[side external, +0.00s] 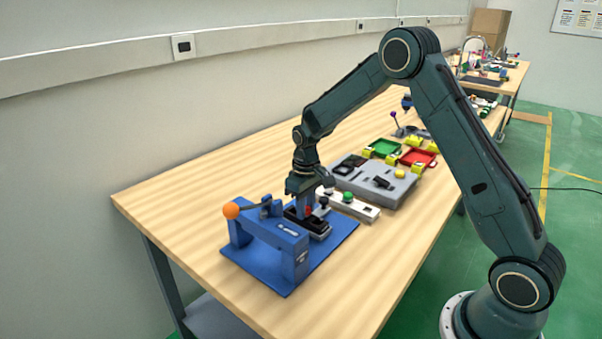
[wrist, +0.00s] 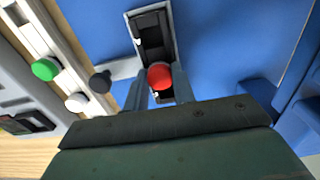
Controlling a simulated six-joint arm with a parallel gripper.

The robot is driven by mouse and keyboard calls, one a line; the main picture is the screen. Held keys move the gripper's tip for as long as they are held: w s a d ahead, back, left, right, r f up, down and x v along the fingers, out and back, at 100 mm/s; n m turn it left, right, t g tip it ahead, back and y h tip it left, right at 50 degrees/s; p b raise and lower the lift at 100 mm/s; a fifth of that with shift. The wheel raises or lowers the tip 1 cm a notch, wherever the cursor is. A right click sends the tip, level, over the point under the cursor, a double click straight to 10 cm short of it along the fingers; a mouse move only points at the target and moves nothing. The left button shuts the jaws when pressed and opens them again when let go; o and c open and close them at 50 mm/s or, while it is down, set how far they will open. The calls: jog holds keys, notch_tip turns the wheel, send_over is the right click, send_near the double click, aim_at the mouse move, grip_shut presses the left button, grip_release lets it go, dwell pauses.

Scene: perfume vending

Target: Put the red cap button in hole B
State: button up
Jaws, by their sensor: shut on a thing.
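The red cap button (wrist: 160,76) is between the two fingers of my gripper (wrist: 160,88) in the wrist view, its round top facing the camera. My gripper is shut on it. In the side external view my gripper (side external: 304,207) is low over the black holder (side external: 318,228) on the blue base, and a bit of red shows there. In the wrist view the black holder (wrist: 150,36) has dark recesses, and the button is over its near end. I cannot tell whether the button touches the holder. No letter B is readable.
A blue press frame (side external: 275,243) with an orange ball lever (side external: 231,210) stands close beside my gripper. A pale strip (side external: 358,207) holds green, white and dark buttons. A grey tray (side external: 395,190), a green bin (side external: 384,147) and a red bin (side external: 418,157) lie farther back.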

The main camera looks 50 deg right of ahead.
jog(key=o, duration=1.5)
jog(key=shift+r, duration=0.15)
jog(key=shift+r, duration=3.35)
